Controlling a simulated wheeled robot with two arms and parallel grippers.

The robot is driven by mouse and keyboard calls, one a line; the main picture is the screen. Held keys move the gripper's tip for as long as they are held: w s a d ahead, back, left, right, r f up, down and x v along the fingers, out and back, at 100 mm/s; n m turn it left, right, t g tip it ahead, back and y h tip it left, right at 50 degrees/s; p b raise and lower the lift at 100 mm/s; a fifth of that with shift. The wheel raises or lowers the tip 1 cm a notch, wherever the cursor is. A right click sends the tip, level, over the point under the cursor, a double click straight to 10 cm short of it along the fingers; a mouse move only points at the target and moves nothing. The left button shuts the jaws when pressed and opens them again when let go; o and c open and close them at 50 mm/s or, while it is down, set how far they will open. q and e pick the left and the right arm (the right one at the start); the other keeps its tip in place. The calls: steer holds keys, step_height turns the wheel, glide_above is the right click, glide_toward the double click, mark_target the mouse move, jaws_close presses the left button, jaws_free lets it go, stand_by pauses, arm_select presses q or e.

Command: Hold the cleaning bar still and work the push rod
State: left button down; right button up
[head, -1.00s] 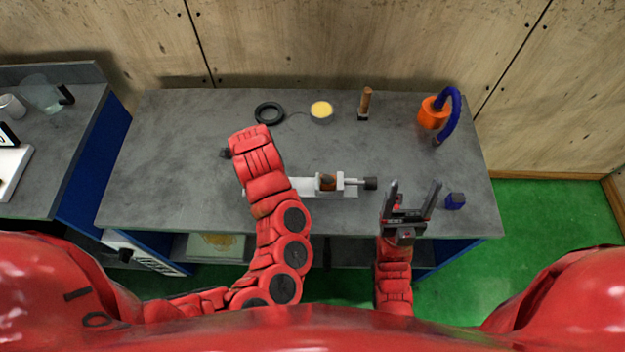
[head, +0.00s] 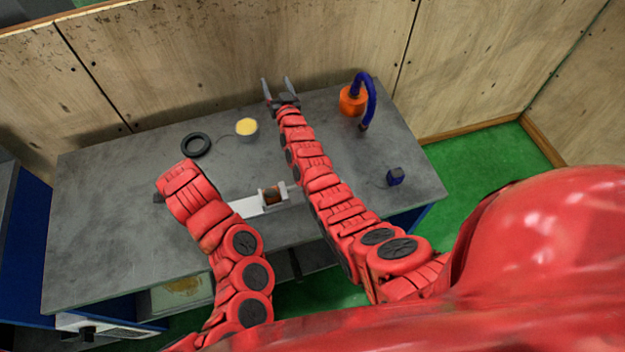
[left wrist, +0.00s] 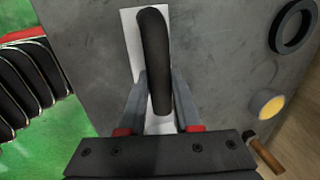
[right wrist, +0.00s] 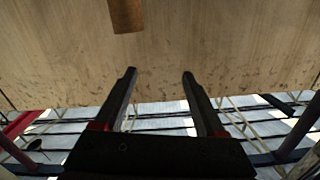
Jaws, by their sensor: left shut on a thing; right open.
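The cleaning bar seems to be the dark rounded bar (left wrist: 153,50) in the left wrist view, over a white plate. My left gripper (left wrist: 158,82) is shut on it, a finger on each side. In the head view my left arm hides the grip. The pale grinder body (head: 250,207) with a brown piece (head: 272,195) shows beside that arm. The push rod at its right end is mostly hidden behind my right arm. My right gripper (head: 277,83) is open and empty, raised at the back of the table. Its fingers also show apart in the right wrist view (right wrist: 160,75).
A black ring (head: 196,145) and a yellow-filled tin (head: 246,129) are at the back. A wooden-handled tool (left wrist: 265,155) shows beside the tin. An orange pot with a blue hose (head: 352,100) and a small blue block (head: 394,177) are at right. The table's left part (head: 100,215) is clear.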

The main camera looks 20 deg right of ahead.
steer(key=a+f+g+y, duration=0.1)
steer(key=a+f+g, duration=0.1)
steer(key=a+g, duration=0.1)
steer(key=a+f+n+g+y, duration=0.1)
steer(key=a+f+g, duration=0.1)
steer(key=a+g, duration=0.1)
steer(key=a+f+g+y, duration=0.1)
steer(key=a+f+g, duration=0.1)
steer(key=a+g, duration=0.1)
steer(key=shift+s+a+f+n+g, duration=0.1)
steer(key=shift+s+f+n+g, duration=0.25)
steer(key=shift+g, duration=0.35)
steer(key=s+d+r+g+h, duration=0.2)
steer(key=s+d+g, duration=0.4)
steer(key=s, duration=0.5)
steer(key=s+d+r+g+h, duration=0.1)
steer(key=s+d+r+g, duration=0.35)
steer(key=s, duration=0.75)
steer(key=shift+g, duration=0.75)
steer(key=x, duration=0.4)
steer(key=d+x, duration=0.1)
steer(key=x, duration=0.3)
steer(key=w+x, duration=0.1)
steer(key=x, duration=0.4)
steer(key=shift+d+f, duration=0.25)
steer(key=shift+d, duration=0.1)
steer(key=shift+w, duration=0.1)
